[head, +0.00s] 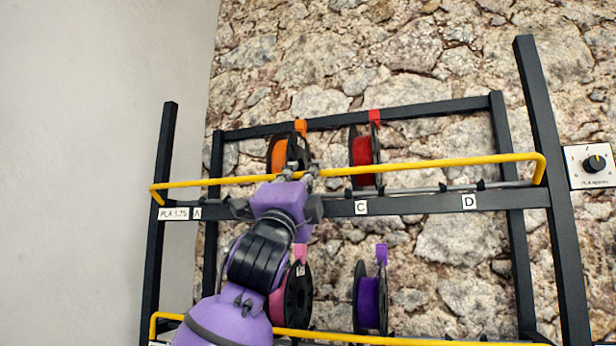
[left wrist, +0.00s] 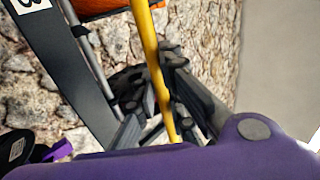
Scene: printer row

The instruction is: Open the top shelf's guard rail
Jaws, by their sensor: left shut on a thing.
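The top shelf's guard rail (head: 410,166) is a yellow bar across the front of the top shelf. It stands above the shelf's dark front beam (head: 410,205), with its bent ends at the left and right posts. My left gripper (head: 300,174) is shut on the rail, left of its middle, in front of the orange spool. In the left wrist view the rail (left wrist: 148,45) runs down between the fingers of my left gripper (left wrist: 165,100). My purple wrist hides part of the beam. My right gripper is in neither view.
An orange spool (head: 278,155) and a red spool (head: 362,155) stand on the top shelf. Below are a pink spool (head: 277,302), a purple spool (head: 368,302) and a lower yellow rail (head: 400,340). A dial panel (head: 591,165) is on the stone wall at right.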

